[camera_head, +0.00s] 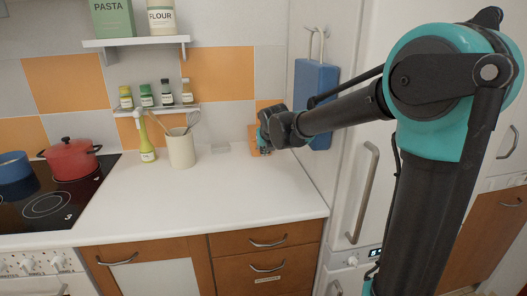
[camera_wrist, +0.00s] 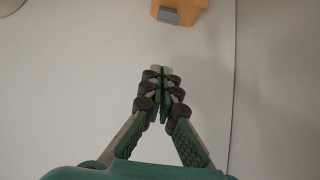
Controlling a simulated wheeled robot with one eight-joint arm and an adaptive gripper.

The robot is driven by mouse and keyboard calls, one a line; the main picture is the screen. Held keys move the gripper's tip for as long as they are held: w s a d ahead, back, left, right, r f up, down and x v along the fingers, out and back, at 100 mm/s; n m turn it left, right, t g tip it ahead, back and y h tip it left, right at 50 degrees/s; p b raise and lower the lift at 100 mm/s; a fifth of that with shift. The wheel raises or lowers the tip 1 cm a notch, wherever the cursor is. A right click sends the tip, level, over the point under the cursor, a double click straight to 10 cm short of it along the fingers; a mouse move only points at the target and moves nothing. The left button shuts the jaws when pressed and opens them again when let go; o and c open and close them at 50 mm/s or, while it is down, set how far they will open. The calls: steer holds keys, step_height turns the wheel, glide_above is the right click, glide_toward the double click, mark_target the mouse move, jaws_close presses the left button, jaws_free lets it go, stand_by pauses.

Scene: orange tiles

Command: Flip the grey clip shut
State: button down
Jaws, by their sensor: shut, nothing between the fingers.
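The grey clip (camera_wrist: 168,16) is on the near side of an orange box (camera_wrist: 190,5) at the top edge of the wrist view, where the box is partly cut off. Whether the clip stands open or shut I cannot tell. In the head view the orange box (camera_head: 252,136) stands at the back right of the counter, partly hidden by my gripper (camera_head: 264,142). In the wrist view my gripper (camera_wrist: 161,75) is shut and empty, its fingertips together over the white counter. A gap of bare counter shows between the fingertips and the clip.
The white counter (camera_head: 210,205) is mostly clear. A utensil crock (camera_head: 181,150) and a yellow-green bottle (camera_head: 147,150) stand left of the box. A red pot (camera_head: 70,160) sits on the hob. A tall white cabinet side with a hanging blue board (camera_head: 315,85) bounds the right.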

steer(key=x, duration=0.9)
steer(key=shift+w+f, duration=0.1)
steer(key=shift+f, duration=0.1)
steer(key=shift+w+a+r, duration=0.1)
steer(key=shift+w+r, duration=0.15)
steer(key=shift+r, duration=0.3)
steer(key=shift+w+r, duration=0.3)
steer(key=shift+r, duration=0.2)
steer(key=shift+w+a+r, duration=0.15)
steer(key=shift+w+r, duration=0.25)
steer(key=shift+r, duration=0.3)
